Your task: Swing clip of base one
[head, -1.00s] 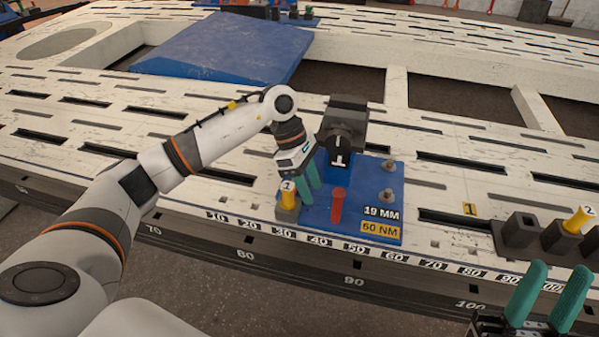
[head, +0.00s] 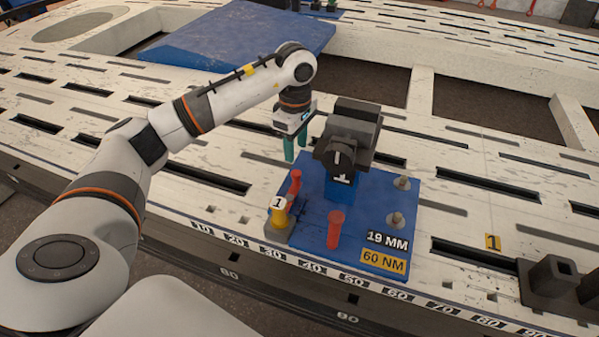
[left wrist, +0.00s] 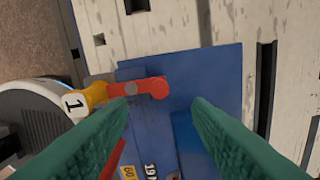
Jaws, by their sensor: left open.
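Base one is a blue plate (head: 365,208) with a dark block marked 1 (head: 345,148), two studs and "19 MM" and "60 NM" labels. A red clip (head: 295,182) sits at its left edge, beside a yellow piece marked 1 (head: 280,215). In the left wrist view the red clip (left wrist: 150,88) reaches from the yellow piece (left wrist: 93,94) over the plate. A second red part (head: 335,229) stands upright at the plate's front. My left gripper (head: 295,157) is open and empty, behind and above the clip. My right gripper is out of view.
The plate lies on a pale slotted bench (head: 215,210) with a numbered front edge. A dark socket holder (head: 552,282) stands at the right. A blue sloped panel (head: 235,38) lies at the back. The bench left of the plate is clear.

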